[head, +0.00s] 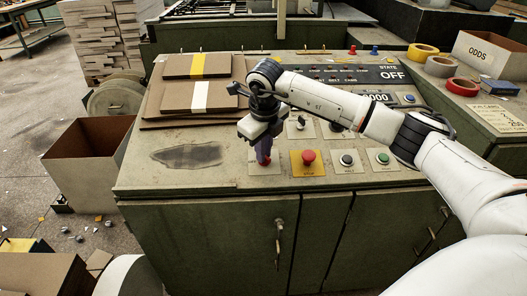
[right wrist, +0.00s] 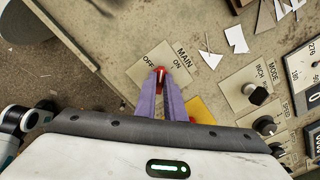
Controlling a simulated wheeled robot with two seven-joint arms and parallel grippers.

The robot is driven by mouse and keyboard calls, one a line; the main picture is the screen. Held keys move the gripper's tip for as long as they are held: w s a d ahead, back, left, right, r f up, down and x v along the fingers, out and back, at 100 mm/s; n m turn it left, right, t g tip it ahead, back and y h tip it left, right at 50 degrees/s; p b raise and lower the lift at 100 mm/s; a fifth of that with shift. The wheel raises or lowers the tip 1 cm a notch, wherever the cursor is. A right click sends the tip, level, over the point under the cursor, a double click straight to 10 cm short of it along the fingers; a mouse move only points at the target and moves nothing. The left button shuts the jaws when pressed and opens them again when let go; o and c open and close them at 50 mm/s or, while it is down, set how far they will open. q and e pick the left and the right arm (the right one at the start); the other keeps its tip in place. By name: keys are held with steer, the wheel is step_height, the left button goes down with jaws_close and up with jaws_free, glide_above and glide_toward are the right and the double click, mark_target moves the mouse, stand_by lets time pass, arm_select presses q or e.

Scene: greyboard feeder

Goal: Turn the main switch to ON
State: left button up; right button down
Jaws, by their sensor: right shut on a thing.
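The main switch is a red knob (right wrist: 160,71) on a pale plate (right wrist: 143,70) lettered MAIN, with OFF on the left and ON on the right in the right wrist view. My right gripper (head: 263,158) points down at the panel's front, and its purple fingers (right wrist: 160,92) are shut on the knob. The fingers hide much of the knob, so I cannot tell exactly which way it points. In the head view the plate (head: 257,170) shows under the fingers. The STATE display (head: 392,75) reads OFF. My left gripper is not in view.
To the right of the plate sit a red button on a yellow plate (head: 308,157), a black button (head: 346,160) and a green button (head: 382,158). Brown boards (head: 195,97) lie on the panel's left. Tape rolls (head: 440,66) and an ODDS box (head: 490,55) stand at the right.

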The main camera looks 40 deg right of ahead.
steer(key=m, duration=0.4)
steer(key=shift+r+m, duration=0.1)
steer(key=shift+m, duration=0.2)
steer(key=m, duration=0.4)
steer(key=shift+w+d, duration=0.1)
steer(key=shift+r+m, duration=0.1)
steer(key=shift+m, duration=0.2)
steer(key=c, duration=1.8)
jaws_free()
steer(key=shift+c, duration=0.2)
steer(key=v, duration=1)
